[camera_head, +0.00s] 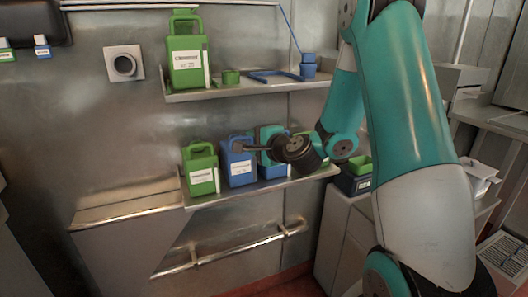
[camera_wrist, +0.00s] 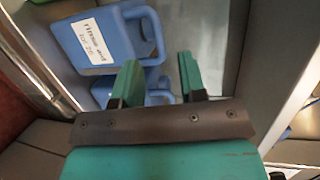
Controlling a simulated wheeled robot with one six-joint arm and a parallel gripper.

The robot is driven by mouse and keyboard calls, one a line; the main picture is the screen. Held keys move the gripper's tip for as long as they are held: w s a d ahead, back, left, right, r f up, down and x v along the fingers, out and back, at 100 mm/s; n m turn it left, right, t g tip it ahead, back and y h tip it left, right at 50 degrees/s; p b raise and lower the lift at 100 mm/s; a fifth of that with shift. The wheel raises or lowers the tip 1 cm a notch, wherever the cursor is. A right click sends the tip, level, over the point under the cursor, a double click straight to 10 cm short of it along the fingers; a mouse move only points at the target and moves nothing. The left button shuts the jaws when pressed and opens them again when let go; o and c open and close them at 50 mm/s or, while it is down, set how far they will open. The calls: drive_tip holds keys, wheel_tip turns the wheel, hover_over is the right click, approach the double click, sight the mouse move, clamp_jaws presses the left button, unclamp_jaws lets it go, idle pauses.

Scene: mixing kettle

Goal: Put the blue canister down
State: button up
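A blue canister (camera_head: 238,168) with a white label stands upright on the lower shelf (camera_head: 190,204), between a green canister and another blue one. My gripper (camera_head: 242,147) is in front of its upper part. In the wrist view the blue canister (camera_wrist: 108,45) lies ahead and to the left, with its label and handle opening showing. The two teal fingers of my gripper (camera_wrist: 159,62) are spread, with a visible gap between them. The left finger overlaps the canister's edge in the picture; whether it touches cannot be told. A blue part behind the fingers is partly hidden.
A green canister (camera_head: 201,170) stands left of the blue one. The upper shelf (camera_head: 230,88) holds a green canister (camera_head: 186,58) and blue items above. A rail (camera_head: 235,247) runs below.

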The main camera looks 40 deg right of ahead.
drive_tip(key=s+b, duration=0.3)
drive_tip(key=s, duration=0.2)
drive_tip(key=s+a+n+g+y, duration=0.4)
drive_tip(key=a+n, duration=0.3)
drive_tip(key=a, duration=0.4)
drive_tip(key=s+a+n+g+y, duration=0.35)
drive_tip(key=a+n, duration=0.45)
drive_tip(key=a, duration=0.3)
drive_tip(key=s+a+n+g+h, duration=0.2)
drive_tip(key=s+n+g, duration=0.6)
drive_tip(key=s, duration=0.8)
drive_tip(key=a+n, duration=0.2)
drive_tip(key=n, duration=0.1)
drive_tip(key=shift+s+f+h, duration=0.3)
drive_tip(key=shift+f+h, duration=0.05)
drive_tip(key=shift+f, duration=0.05)
